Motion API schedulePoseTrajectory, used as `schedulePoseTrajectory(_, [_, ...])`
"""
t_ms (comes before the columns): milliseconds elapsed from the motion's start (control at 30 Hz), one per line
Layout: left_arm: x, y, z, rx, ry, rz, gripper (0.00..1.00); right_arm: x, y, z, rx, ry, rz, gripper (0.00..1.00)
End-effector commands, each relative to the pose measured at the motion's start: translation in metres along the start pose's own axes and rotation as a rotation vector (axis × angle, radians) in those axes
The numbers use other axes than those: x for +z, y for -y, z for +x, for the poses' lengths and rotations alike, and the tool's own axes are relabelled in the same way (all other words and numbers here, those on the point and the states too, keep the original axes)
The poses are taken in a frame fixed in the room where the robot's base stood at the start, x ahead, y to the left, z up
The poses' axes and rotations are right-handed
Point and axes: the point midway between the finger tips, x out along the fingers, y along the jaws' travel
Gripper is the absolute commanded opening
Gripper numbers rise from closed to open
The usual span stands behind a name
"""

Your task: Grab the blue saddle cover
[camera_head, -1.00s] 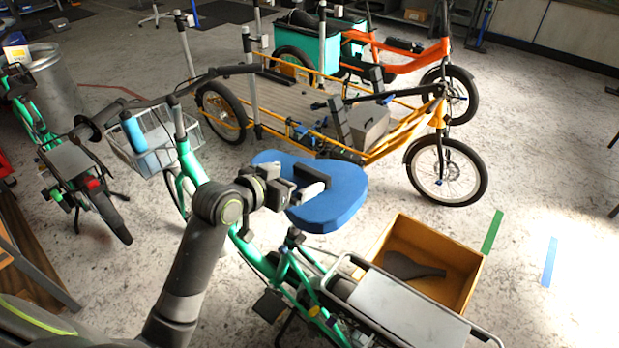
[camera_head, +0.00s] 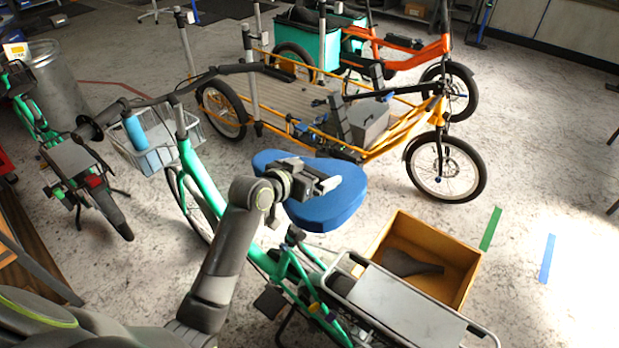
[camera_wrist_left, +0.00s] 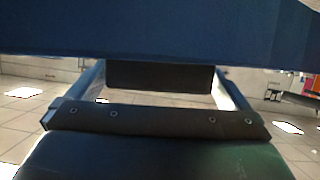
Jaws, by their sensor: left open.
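The blue saddle cover (camera_head: 330,210) sits on the saddle of the green cargo bike (camera_head: 196,178) in the middle of the head view. My left gripper (camera_head: 323,184) is open and appears over the cover in that view, hiding part of it. In the left wrist view the blue cover (camera_wrist_left: 160,28) fills the top, very close to the camera. The fingers (camera_wrist_left: 160,88) frame a dark block just below its edge. I cannot tell whether they touch the cover. My right gripper is not in view.
A wooden box (camera_head: 440,248) with a dark saddle (camera_head: 408,264) inside stands right of the bike, near its grey rear rack (camera_head: 410,308). A basket (camera_head: 150,152) holds a blue bottle (camera_head: 134,131). A yellow cargo bike (camera_head: 400,140) stands behind. Open floor lies at the right.

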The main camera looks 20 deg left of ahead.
Motion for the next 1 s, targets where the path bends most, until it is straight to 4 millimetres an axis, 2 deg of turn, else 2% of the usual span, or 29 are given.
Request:
schedulePoseTrajectory(67, [0.000,0.000,0.000,0.000,0.000,0.000,0.97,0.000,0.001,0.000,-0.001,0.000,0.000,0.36])
schedulePoseTrajectory(300, [0.000,0.000,0.000,0.000,0.000,-0.001,0.66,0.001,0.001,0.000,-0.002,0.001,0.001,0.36])
schedulePoseTrajectory(533, [-0.002,0.000,-0.001,0.000,-0.002,0.000,0.65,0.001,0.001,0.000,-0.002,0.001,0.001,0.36])
schedulePoseTrajectory(633, [-0.009,-0.001,-0.003,0.001,-0.005,0.001,0.65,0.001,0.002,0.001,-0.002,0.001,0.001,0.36])
schedulePoseTrajectory(1000, [-0.073,-0.006,-0.030,0.000,-0.006,0.004,0.65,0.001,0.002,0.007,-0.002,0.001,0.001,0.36])
